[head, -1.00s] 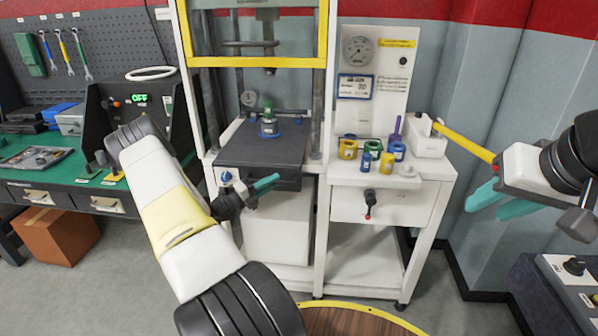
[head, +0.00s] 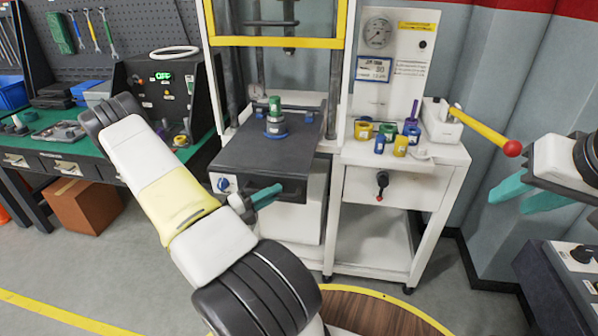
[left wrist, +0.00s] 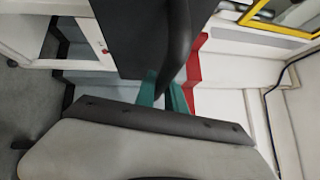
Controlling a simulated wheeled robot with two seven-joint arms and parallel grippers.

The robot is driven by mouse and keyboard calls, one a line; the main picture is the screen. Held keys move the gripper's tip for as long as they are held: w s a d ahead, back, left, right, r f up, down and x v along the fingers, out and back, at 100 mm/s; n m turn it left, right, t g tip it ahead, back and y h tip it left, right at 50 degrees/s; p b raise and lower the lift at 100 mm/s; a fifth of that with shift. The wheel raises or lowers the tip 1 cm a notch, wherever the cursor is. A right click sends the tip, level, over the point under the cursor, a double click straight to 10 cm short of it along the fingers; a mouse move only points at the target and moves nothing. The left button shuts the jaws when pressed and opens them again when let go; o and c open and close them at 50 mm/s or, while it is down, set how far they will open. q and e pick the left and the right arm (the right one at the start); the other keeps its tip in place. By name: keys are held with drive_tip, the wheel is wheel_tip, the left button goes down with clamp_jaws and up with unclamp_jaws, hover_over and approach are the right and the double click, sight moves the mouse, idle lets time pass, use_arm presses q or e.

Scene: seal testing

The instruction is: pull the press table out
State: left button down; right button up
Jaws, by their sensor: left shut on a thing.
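The press table (head: 240,158) is a dark flat slab that juts out from the front of the press frame. A part with a green top and blue base (head: 275,122) stands upright on it. My left gripper (head: 264,196) is at the table's front edge, its teal fingers shut on the handle. In the left wrist view the dark curved handle (left wrist: 179,35) runs between the teal fingers (left wrist: 165,92). My right gripper (head: 528,193) is open and empty at the right, away from the press.
The yellow-edged guard (head: 280,41) is above the table. A white side bench (head: 350,157) holds several small coloured parts, and a lever with a red knob (head: 512,148) sticks out right. A green workbench (head: 85,148) stands left. The floor in front is partly clear.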

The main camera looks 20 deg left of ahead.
use_arm(q)
drive_tip(key=s+d, duration=0.3)
drive_tip(key=s, duration=1.2)
drive_tip(key=shift+d, duration=0.3)
drive_tip(key=shift+s, duration=0.15)
drive_tip(key=c, duration=1.4)
unclamp_jaws()
drive_tip(key=shift+s+a, duration=0.1)
drive_tip(key=v, duration=0.7)
drive_tip(key=shift+s, duration=0.25)
drive_tip(key=shift+a, duration=0.1)
